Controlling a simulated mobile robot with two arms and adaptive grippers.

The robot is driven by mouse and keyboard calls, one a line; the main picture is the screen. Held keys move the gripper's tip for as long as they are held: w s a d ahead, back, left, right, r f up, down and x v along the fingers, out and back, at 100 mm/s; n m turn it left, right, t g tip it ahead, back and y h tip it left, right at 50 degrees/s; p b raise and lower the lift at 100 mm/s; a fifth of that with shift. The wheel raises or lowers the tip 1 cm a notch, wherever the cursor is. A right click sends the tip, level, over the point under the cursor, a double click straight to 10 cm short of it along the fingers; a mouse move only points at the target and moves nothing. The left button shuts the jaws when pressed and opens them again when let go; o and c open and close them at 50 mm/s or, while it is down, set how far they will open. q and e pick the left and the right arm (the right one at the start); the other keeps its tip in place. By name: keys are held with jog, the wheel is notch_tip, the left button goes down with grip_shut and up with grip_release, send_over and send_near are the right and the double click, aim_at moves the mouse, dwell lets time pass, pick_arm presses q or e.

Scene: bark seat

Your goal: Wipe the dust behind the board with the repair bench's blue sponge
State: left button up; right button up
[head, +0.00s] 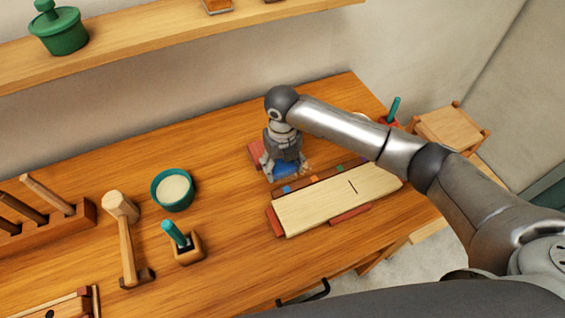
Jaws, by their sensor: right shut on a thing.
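My right gripper (284,174) points down at the workbench, just behind the pale wooden board (325,205). It is shut on the blue sponge (287,168), which shows between its fingers near the bench top. I cannot tell whether the sponge touches the surface. The board lies near the bench's front edge, with reddish blocks at its sides and a dark slit in it. A dark strip with small coloured squares (314,181) runs along its back edge. No dust can be made out. My left gripper is out of view.
A reddish block (256,152) lies by the gripper. A teal bowl (172,205), wooden mallet (121,210) and teal-handled tool in a holder (188,252) stand left. A shelf (180,40) runs above. Bench space between bowl and board is clear.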

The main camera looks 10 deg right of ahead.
jog(key=shift+f+b, duration=0.6)
jog(key=shift+f, duration=0.05)
dwell(0.4)
jog(key=shift+r, duration=0.1)
jog(key=shift+w+d, duration=0.25)
jog(key=shift+d, duration=1)
jog(key=shift+w+d, duration=0.25)
jog(key=shift+d, duration=1)
jog(key=shift+r, duration=0.1)
jog(key=shift+a, duration=0.1)
